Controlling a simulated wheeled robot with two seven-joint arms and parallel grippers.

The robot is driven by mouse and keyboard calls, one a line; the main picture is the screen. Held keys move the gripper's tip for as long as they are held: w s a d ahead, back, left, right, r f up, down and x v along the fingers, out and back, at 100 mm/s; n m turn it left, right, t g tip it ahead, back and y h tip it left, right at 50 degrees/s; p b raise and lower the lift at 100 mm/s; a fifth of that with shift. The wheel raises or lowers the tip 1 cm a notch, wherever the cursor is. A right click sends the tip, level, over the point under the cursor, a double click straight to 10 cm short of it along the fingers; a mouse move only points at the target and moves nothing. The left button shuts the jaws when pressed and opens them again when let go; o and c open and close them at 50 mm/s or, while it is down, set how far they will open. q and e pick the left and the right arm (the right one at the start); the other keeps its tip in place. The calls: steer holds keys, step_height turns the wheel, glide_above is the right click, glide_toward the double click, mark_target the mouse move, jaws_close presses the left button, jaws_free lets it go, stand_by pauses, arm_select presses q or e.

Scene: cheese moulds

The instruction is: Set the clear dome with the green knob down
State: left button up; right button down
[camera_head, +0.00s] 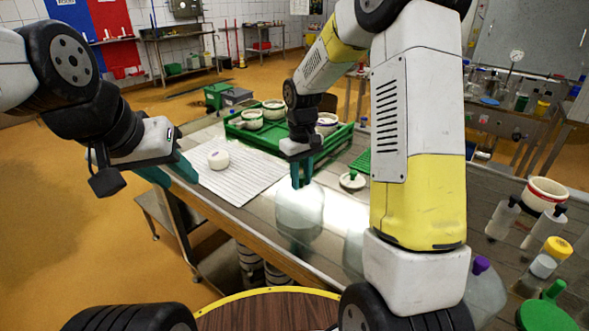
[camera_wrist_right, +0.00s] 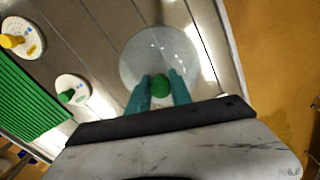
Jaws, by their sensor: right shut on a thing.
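The clear dome (camera_head: 300,217) hangs or stands at the steel table's front part, below my right gripper (camera_head: 301,181). I cannot tell whether its rim touches the table. In the right wrist view the dome (camera_wrist_right: 160,50) shows as a round clear shell. Its green knob (camera_wrist_right: 160,88) sits between the teal fingers of my right gripper (camera_wrist_right: 159,78), which is shut on it. The knob is hidden by the fingers in the head view. My left gripper (camera_head: 172,172) is open and empty, beside the left edge of the white ribbed mat.
A white cheese (camera_head: 218,159) lies on the white ribbed mat (camera_head: 235,183). A green crate (camera_head: 270,140) with several moulds stands behind. A white disc with a green knob (camera_head: 352,181) lies to the right. Bottles (camera_head: 502,218) and a purple-knobbed dome (camera_head: 485,292) stand at the far right.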

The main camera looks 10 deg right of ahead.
steer(key=shift+f, duration=0.15)
steer(key=c, duration=1.2)
jaws_free()
steer(key=shift+o, duration=0.2)
step_height(320, 180, up, 12)
steer(key=s+d+r+m+t+y, duration=0.1)
steer(key=s+r+m+t, duration=0.1)
steer(key=s, duration=0.9)
steer(key=s+d+r+m+t+y, duration=0.1)
steer(key=s+r+t, duration=0.3)
steer(key=s, duration=0.7)
steer(key=shift+s+d+r+m, duration=0.4)
steer(key=shift+d+r+m, duration=0.15)
steer(key=shift+d+m, duration=0.3)
